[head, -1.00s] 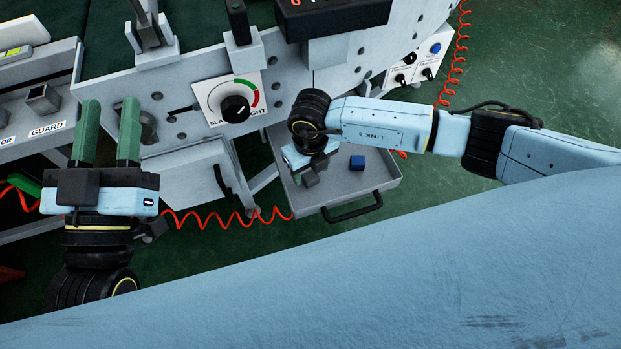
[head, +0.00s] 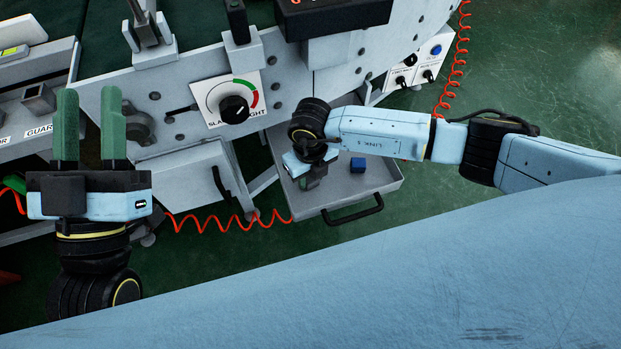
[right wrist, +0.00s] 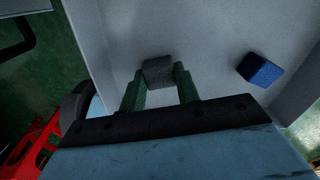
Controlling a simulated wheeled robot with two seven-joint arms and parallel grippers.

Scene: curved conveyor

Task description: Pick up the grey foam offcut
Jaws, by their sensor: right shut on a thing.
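The grey foam offcut (right wrist: 158,72) is a small dark grey block over the pale tray floor in the right wrist view. My right gripper (right wrist: 160,84) is shut on it, with a green finger at each side. I cannot tell whether the offcut touches the tray floor. My left gripper (head: 89,95) is at the far left, its green fingers apart and empty, in front of the machine.
The grey tray (head: 388,184) has raised walls and a black front handle (head: 352,211). A blue block (head: 357,165) lies in it, right of my right gripper. The machine panel with a dial (head: 234,108) stands behind. A red coiled cable (head: 235,221) hangs left of the tray.

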